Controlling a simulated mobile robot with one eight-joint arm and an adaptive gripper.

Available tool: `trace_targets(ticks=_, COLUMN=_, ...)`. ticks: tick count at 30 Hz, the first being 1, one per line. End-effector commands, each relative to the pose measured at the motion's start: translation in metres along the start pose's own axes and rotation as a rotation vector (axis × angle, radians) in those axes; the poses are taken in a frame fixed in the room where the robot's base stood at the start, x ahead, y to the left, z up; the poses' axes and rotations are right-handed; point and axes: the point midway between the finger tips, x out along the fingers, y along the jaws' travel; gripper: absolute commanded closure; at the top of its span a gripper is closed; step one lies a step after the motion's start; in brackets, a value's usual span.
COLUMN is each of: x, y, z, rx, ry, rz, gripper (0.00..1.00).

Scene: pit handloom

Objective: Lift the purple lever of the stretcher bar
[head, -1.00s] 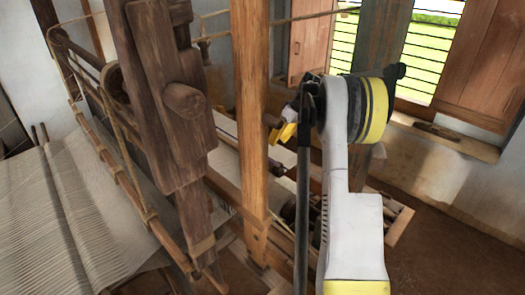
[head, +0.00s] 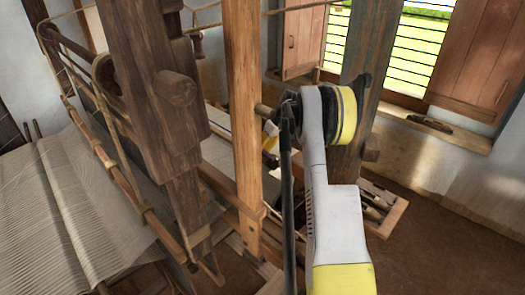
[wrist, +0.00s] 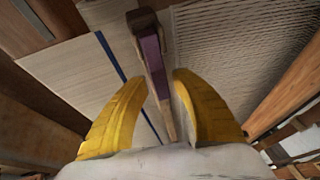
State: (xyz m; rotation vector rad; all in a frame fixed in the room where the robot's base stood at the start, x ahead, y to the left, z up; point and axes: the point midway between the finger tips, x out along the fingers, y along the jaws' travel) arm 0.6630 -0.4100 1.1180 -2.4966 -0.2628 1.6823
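The purple lever (wrist: 153,62) shows in the wrist view as a narrow wooden bar with a purple face and a dark end at the top. It runs down the middle of the picture, between the fingers of my gripper (wrist: 160,88). The two yellow fingers are apart, one on each side of the lever. A gap shows on the left; whether the right finger touches it I cannot tell. In the head view only a bit of yellow of my gripper (head: 270,144) shows behind a post and my arm. The lever cannot be made out there.
An upright wooden post (head: 243,110) stands just left of my arm. The dark loom frame (head: 165,95) and pale warp threads (head: 70,200) lie further left. A wooden tray (head: 388,212) sits low behind my arm. Bare floor (head: 450,230) is free at right.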

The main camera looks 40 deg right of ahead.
Motion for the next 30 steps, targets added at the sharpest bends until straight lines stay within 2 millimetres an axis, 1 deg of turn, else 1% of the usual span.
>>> trace_targets(ticks=1, x=0.000, y=0.000, z=0.000, rx=0.000, ry=0.000, rz=0.000, gripper=0.86)
trace_targets(ticks=2, x=0.000, y=0.000, z=0.000, rx=0.000, ry=0.000, rz=0.000, gripper=0.95)
trace_targets(ticks=3, x=0.000, y=0.000, z=0.000, rx=0.000, ry=0.000, rz=0.000, gripper=1.00)
trace_targets(ticks=17, x=-0.001, y=0.000, z=0.000, rx=-0.004, ry=0.022, rz=-0.001, gripper=1.00)
trace_targets(ticks=23, x=-0.004, y=0.000, z=0.001, rx=-0.019, ry=0.111, rz=-0.007, gripper=1.00)
trace_targets(ticks=30, x=-0.013, y=-0.002, z=0.002, rx=-0.048, ry=0.272, rz=-0.020, gripper=1.00)
